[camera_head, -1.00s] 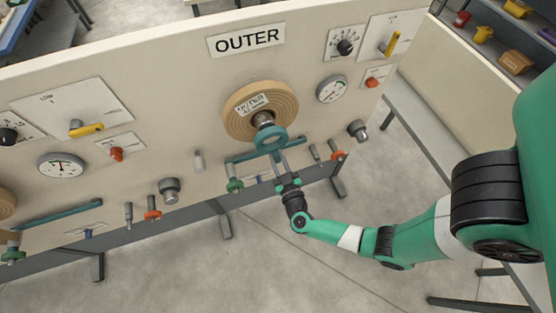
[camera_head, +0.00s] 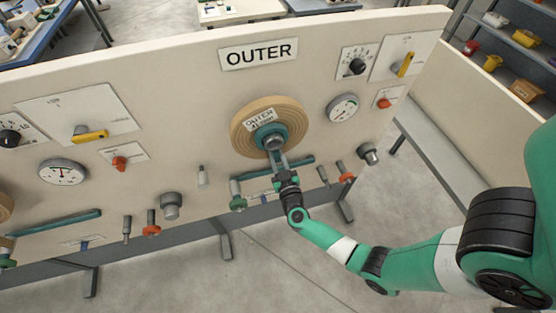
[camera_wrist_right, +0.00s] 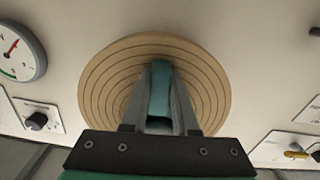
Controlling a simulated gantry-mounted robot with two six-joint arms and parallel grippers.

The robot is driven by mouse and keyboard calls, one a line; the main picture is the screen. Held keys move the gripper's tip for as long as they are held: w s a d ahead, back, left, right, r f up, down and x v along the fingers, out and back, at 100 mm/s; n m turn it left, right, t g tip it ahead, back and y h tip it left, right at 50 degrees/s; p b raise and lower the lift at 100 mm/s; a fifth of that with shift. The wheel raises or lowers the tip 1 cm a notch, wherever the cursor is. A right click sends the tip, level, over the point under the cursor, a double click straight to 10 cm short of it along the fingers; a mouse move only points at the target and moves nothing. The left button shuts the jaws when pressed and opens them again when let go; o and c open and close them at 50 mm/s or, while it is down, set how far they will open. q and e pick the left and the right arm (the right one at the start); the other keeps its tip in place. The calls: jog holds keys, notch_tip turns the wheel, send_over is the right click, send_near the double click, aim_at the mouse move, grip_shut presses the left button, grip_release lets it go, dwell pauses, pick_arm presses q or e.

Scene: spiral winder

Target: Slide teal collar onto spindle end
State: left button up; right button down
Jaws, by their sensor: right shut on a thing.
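The teal collar (camera_head: 266,131) sits in front of the tan roll labelled OUTER (camera_head: 243,130) and appears to be around the grey spindle end (camera_head: 273,143), close to the roll's face. My right gripper (camera_head: 276,157) reaches up from below and is shut on the collar's lower edge. In the right wrist view the teal collar (camera_wrist_right: 160,88) shows edge-on between the two grey fingers (camera_wrist_right: 160,75), with the roll (camera_wrist_right: 100,88) behind. There the spindle is hidden by the collar. My left gripper is in no view.
The upright cream panel (camera_head: 200,120) carries a round gauge (camera_head: 342,108), a yellow lever (camera_head: 404,64) and red knobs. A teal bar (camera_head: 300,164) and a green-based post (camera_head: 237,197) are close to my right gripper, below the roll. Open floor lies in front.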

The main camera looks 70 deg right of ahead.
jog(key=shift+c, duration=0.6)
grip_release()
jog(key=shift+s+a, duration=0.2)
jog(key=shift+a, duration=0.05)
jog(key=shift+p+v, duration=1.4)
jog(key=shift+v, duration=0.9)
jog(key=p+v, duration=0.1)
jog(key=v, duration=0.1)
jog(key=shift+s+a, duration=0.2)
jog(key=shift+a, duration=0.05)
